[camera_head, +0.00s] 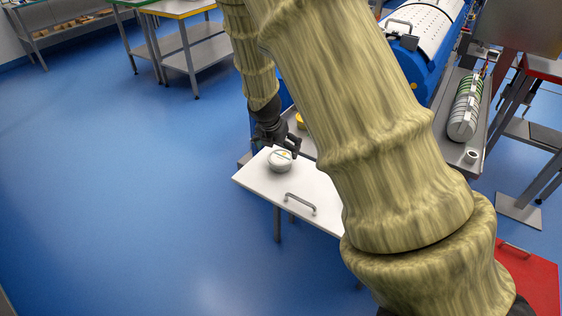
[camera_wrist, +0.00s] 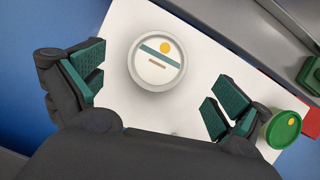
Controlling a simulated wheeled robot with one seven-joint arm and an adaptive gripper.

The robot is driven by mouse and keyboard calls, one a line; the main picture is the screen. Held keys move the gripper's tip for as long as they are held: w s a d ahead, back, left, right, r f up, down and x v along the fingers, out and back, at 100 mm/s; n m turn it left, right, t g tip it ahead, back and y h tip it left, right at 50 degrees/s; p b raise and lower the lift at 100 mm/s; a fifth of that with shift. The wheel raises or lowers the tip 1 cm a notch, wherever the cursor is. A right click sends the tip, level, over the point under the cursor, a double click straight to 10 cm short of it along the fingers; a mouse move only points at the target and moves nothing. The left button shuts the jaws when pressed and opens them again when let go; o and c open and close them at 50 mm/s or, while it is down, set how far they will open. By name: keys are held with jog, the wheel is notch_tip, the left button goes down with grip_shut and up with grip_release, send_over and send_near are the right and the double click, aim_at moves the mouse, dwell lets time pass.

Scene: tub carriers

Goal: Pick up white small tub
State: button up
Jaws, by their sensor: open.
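The white small tub (camera_head: 280,160) stands on a white tabletop (camera_head: 262,183) near its far left corner. In the wrist view the tub (camera_wrist: 146,74) shows from above as a round white lid with a teal stripe and an orange dot. My gripper (camera_head: 281,148) is just above and behind the tub in the head view. In the wrist view my gripper (camera_wrist: 155,95) is open, with its teal pads apart on the left and right of the tub. I see no contact between pads and tub. The tub's base is mostly hidden from above.
A green-lidded tub (camera_wrist: 284,128) stands right of my right finger in the wrist view. A yellow item (camera_head: 300,121) shows behind the table. A metal handle (camera_head: 300,203) is on the white tabletop. A blue machine (camera_head: 425,62) stands behind. The blue floor at left is clear.

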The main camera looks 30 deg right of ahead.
aim_at(281, 157)
jog(key=shift+p+x, duration=0.85)
jog(key=shift+x, duration=3)
jog(key=shift+a, duration=0.2)
jog(key=c, duration=1.2)
